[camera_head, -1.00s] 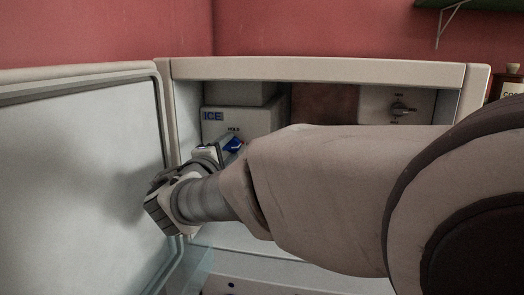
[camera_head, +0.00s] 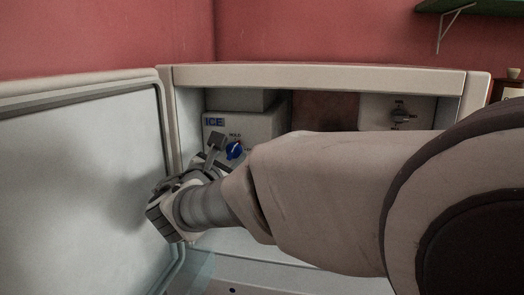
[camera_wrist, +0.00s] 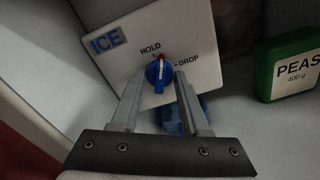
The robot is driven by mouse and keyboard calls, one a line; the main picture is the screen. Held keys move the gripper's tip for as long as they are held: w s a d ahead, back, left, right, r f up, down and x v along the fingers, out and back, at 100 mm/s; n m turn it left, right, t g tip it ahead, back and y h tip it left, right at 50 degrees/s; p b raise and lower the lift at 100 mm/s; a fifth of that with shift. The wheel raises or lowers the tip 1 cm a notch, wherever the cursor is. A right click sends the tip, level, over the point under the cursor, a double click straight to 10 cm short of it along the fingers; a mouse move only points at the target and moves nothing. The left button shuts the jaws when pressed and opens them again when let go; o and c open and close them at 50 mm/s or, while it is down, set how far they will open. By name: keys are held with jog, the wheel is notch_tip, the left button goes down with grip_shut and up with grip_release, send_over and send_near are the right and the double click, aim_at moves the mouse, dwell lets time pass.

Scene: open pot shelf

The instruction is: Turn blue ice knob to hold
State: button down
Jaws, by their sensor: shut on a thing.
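The blue ice knob (camera_wrist: 158,73) sits on the white ICE box (camera_wrist: 192,22), with HOLD and DROP marked around it. Its red-and-white pointer points up, close to the HOLD mark and away from DROP at the right. My gripper (camera_wrist: 159,76) has one finger on each side of the knob and is shut on it.
A green PEAS box (camera_wrist: 288,66) stands right of the ICE box. A blue object (camera_wrist: 196,113) lies partly hidden behind the fingers. The open freezer door (camera_head: 75,180) is close at the left of my gripper.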

jog(key=n+p, duration=0.2)
jog(key=n, duration=0.3)
dwell(0.6)
jog(key=shift+c, duration=2)
grip_release()
jog(key=shift+s, duration=0.2)
